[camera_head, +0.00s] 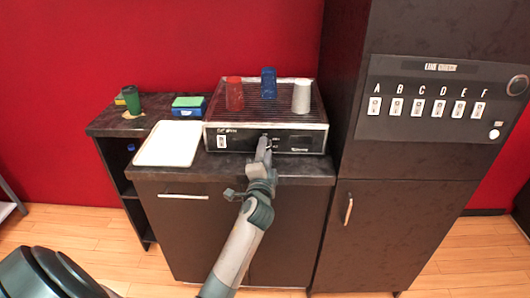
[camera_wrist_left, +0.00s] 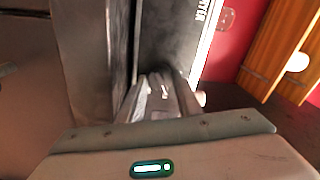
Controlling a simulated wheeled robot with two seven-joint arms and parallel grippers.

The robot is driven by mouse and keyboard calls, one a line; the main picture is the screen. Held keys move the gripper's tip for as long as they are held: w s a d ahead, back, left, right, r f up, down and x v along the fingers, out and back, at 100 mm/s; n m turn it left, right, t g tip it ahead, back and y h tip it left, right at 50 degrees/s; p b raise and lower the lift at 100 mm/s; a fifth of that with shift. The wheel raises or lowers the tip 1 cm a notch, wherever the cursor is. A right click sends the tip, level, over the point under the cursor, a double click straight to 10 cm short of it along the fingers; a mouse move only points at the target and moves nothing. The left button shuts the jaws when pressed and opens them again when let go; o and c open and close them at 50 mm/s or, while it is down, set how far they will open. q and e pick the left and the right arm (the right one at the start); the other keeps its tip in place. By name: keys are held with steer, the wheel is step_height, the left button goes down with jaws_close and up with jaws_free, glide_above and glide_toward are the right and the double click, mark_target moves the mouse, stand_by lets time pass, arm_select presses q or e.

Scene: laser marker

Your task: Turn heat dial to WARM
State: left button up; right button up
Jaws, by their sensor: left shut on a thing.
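The warmer (camera_head: 308,135) stands on the dark counter, with a black front panel and a slatted top. My left gripper (camera_head: 264,142) is at the middle of that panel, its fingers shut on the heat dial. The fingers cover the dial, so its pointer and setting cannot be read. In the left wrist view, the gripper (camera_wrist_left: 165,95) reaches up to the dark panel (camera_wrist_left: 170,45), and the dial is hidden between the fingers. My right gripper is not in view.
A red cup (camera_head: 235,94), a blue cup (camera_head: 268,83) and a white cup (camera_head: 301,96) stand on the warmer. A white tray (camera_head: 168,144) lies to its left. A tall dark cabinet (camera_head: 400,215) with a lettered panel stands close on the right.

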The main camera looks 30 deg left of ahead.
arm_select(q)
steer(key=shift+f, duration=0.1)
steer(key=o, duration=1)
steer(key=shift+s, duration=0.1)
steer(key=shift+o, duration=0.2)
